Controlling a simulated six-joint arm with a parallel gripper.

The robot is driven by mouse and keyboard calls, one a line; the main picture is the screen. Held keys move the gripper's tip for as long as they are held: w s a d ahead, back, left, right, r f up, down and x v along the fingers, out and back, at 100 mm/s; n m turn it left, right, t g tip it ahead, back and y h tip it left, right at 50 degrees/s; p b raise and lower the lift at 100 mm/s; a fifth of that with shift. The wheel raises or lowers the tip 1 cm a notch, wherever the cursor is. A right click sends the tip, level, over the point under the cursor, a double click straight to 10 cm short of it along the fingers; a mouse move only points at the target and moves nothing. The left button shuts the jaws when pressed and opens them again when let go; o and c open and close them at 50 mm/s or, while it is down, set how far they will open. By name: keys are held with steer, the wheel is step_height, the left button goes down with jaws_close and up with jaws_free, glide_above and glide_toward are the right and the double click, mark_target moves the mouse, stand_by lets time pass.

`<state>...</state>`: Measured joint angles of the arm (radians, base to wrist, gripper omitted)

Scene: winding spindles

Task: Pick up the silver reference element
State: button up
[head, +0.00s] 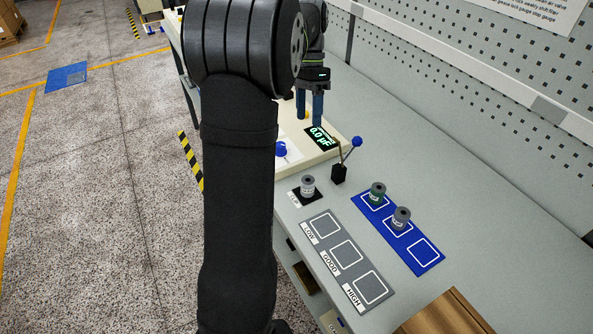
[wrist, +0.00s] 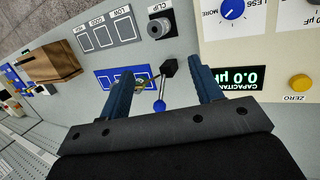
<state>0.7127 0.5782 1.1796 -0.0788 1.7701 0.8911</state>
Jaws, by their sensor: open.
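A silver-grey spool (head: 308,185) with a pale label stands upright on a small black pad in front of the meter; in the wrist view it (wrist: 158,27) is beside the CLIP label, ahead of the fingertips. A green spool (head: 377,192) and a greyish spool (head: 401,217) stand on the blue three-square mat (head: 425,251). My gripper (head: 309,118) is open with blue fingers, above the meter's display end, apart from every spool. In the wrist view my gripper (wrist: 161,64) has nothing between its fingers; the left finger partly hides the blue mat (wrist: 107,74).
The meter's display (head: 320,137) reads 0.0 µF. A black lever (head: 339,172) with a blue knob stands between meter and spools. A grey mat (head: 335,238) has empty LOW, GOOD and HIGH squares.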

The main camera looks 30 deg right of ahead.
steer(key=n+t+h, duration=0.3)
steer(key=t+h, duration=0.2)
steer(key=h, duration=0.2)
glide_toward(307, 180)
steer(key=x, duration=0.3)
steer(key=s+x, duration=0.1)
steer(key=shift+w+a+f, duration=0.1)
steer(key=shift+f, duration=0.45)
steer(key=shift+w+d+x, duration=0.15)
steer(key=shift+w+x, duration=0.1)
steer(key=shift+x, duration=1.25)
steer(key=shift+w+d+x, duration=0.1)
steer(key=shift+w+x, duration=0.1)
steer(key=shift+x, duration=1.25)
steer(key=shift+r, duration=0.15)
steer(key=c, duration=1.1)
steer(key=shift+r, duration=0.1)
steer(key=shift+c, duration=0.2)
